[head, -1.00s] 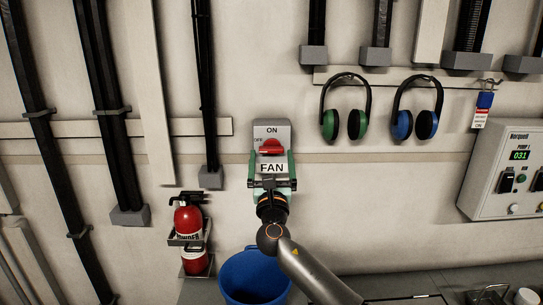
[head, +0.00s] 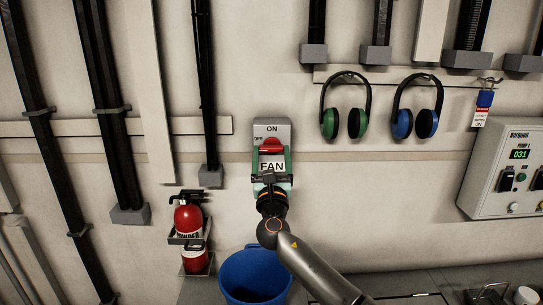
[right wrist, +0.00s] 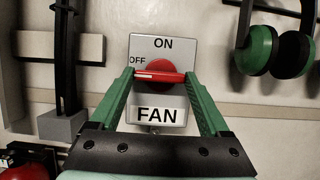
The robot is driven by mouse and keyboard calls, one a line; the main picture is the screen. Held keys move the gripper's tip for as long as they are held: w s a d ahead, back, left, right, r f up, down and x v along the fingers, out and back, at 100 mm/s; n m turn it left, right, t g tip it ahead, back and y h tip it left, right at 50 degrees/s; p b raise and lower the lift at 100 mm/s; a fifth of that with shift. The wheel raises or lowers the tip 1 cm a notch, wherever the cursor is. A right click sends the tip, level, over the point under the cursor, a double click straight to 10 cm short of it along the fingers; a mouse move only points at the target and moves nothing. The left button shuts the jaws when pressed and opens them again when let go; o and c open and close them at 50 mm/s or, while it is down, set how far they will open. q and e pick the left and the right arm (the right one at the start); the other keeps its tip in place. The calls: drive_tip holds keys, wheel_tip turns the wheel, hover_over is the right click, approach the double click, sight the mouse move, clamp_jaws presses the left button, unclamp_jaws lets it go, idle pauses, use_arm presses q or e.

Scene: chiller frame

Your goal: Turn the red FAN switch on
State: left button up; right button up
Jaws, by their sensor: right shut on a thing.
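The FAN switch is a grey box (head: 272,128) on the wall with a red knob (head: 271,142). It also shows in the right wrist view, where the knob (right wrist: 160,70) has its bar lying level, with a pale mark on its left end. OFF is printed at the upper left of the knob and ON straight above it. My right gripper (head: 271,152) reaches up from below, its green fingers shut on the two ends of the knob's bar. In the right wrist view the fingertips (right wrist: 158,76) touch the bar at left and right. My left gripper is not in view.
Green earmuffs (head: 346,106) and blue earmuffs (head: 418,107) hang to the right of the switch. A red fire extinguisher (head: 188,218) is at the lower left, and a blue bucket (head: 254,276) stands below. A pump panel (head: 508,168) is at the far right.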

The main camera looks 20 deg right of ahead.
drive_tip(key=shift+c, duration=1.1)
